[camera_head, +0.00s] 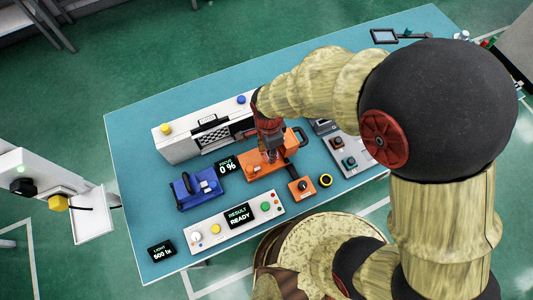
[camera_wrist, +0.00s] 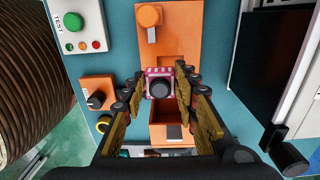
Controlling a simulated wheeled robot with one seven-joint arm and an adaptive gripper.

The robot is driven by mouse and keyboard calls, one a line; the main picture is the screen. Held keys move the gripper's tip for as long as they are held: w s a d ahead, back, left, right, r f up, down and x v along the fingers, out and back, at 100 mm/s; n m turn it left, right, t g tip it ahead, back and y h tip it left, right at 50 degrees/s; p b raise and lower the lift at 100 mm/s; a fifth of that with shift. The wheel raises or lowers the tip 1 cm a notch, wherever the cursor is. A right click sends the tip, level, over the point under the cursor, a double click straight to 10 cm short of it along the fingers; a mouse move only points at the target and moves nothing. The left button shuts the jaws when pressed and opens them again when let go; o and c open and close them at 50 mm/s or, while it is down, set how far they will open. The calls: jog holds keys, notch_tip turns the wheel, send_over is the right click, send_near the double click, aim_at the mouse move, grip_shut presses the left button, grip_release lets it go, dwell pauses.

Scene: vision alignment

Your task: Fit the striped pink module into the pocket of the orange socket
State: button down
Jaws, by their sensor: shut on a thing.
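The striped pink module (camera_wrist: 152,73) shows in the wrist view with pink and white stripes and a round black lens facing the camera. My gripper (camera_wrist: 160,88) is shut on it, one finger on each side. The orange socket (camera_wrist: 180,45) lies beyond and around the module in the wrist view; in the head view the socket (camera_head: 254,173) is below my gripper (camera_head: 271,152). An orange-walled recess shows nearer the camera's lower edge, partly hidden by the fingers. I cannot tell whether the module touches the socket.
A small orange box with a black knob (camera_wrist: 97,99) and a yellow-ringed button (camera_head: 325,180) stand beside the socket. A blue device (camera_head: 196,188), a result panel (camera_head: 215,231) and a long white unit (camera_head: 176,145) surround it.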

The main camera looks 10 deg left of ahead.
aim_at(266, 153)
jog(key=shift+w+a+f, duration=0.3)
jog(key=shift+w+f, duration=0.15)
jog(key=shift+f, duration=0.2)
jog(key=shift+w+a+f, duration=0.1)
jog(key=shift+w+f, duration=0.15)
jog(key=shift+f, duration=0.3)
jog(key=shift+f+b, duration=0.65)
jog(key=shift+f, duration=0.6)
jog(key=shift+f, duration=0.1)
jog(key=shift+f, duration=0.1)
jog(key=c, duration=1.4)
grip_release()
